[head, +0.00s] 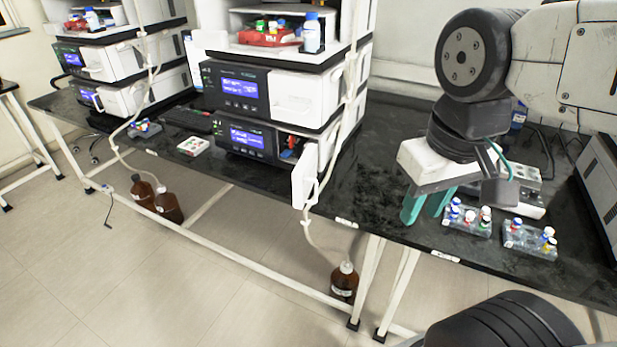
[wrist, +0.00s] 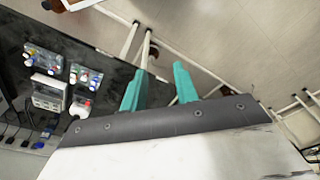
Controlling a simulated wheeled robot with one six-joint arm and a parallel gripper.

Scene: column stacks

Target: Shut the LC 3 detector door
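The detector door (head: 305,177) is a white panel on the lower module of the nearer stack. It stands swung open, jutting toward the front edge of the bench. The opening (head: 289,146) behind it shows red and blue parts. I cannot read a label that names the stack LC 3. My gripper (head: 421,210) has teal fingers, apart and empty. It is to the right of the door, near the bench's front edge, and does not touch it. The fingers also show apart in the wrist view (wrist: 158,84), where the door cannot be told for sure.
Vial racks (head: 466,217) (head: 530,239) stand on the bench right of my gripper, with a grey instrument (head: 601,180) beyond. A tube (head: 322,190) hangs by the door down to a brown bottle (head: 344,281) on the floor. Bare black bench (head: 372,190) lies between door and gripper.

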